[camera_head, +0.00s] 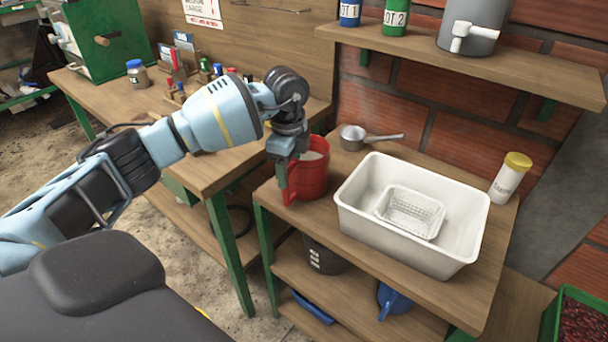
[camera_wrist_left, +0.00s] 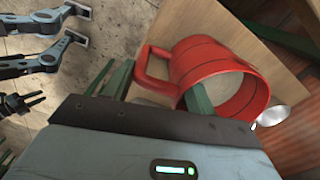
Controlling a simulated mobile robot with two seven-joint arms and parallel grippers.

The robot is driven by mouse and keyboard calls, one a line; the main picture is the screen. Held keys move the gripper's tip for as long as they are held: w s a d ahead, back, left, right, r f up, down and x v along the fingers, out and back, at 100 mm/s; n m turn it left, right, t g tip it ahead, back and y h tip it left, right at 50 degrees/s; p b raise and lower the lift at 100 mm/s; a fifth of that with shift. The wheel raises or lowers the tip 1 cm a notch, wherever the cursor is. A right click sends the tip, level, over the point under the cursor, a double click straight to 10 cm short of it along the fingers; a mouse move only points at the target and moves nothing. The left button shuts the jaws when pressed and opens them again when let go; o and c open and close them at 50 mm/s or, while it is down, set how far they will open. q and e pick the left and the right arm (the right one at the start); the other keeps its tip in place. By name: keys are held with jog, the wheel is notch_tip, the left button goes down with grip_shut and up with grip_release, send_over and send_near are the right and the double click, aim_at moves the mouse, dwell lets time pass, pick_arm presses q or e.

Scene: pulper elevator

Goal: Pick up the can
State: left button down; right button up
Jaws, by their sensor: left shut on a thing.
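The red can (camera_head: 313,177) is a wide mug-like vessel with a side handle, at the left end of the small wooden bench. It looks upright in the head view, with something pale inside its mouth. My left gripper (camera_head: 287,182) points down at the can's left side and is shut on its handle. The can (camera_wrist_left: 215,65) and its handle (camera_wrist_left: 142,68) also show in the left wrist view, just beyond the gripper body. I cannot tell whether the can's base touches the bench. My right gripper is not in view.
A white tub (camera_head: 356,220) with a small clear basket (camera_head: 411,212) stands right of the can. A metal scoop (camera_head: 354,137) lies behind it. A yellow-lidded shaker (camera_head: 510,178) stands at the far right. A shelf (camera_head: 470,68) is above. The longer workbench (camera_head: 215,172) is left.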

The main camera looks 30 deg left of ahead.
pick_arm(q)
jog(key=shift+r, duration=0.15)
jog(key=shift+r, duration=0.5)
notch_tip(320, 180, up, 2)
jog(key=shift+w+r, duration=0.1)
jog(key=shift+r, duration=0.15)
jog(key=s+d, duration=0.3)
jog(key=s, duration=0.4)
jog(key=s+d+r, duration=0.1)
jog(key=s+d, duration=0.2)
jog(key=s, duration=0.4)
jog(key=shift+s+d+r, duration=0.15)
jog(key=shift+s+d, duration=0.15)
jog(key=shift+s, duration=0.05)
dwell(0.6)
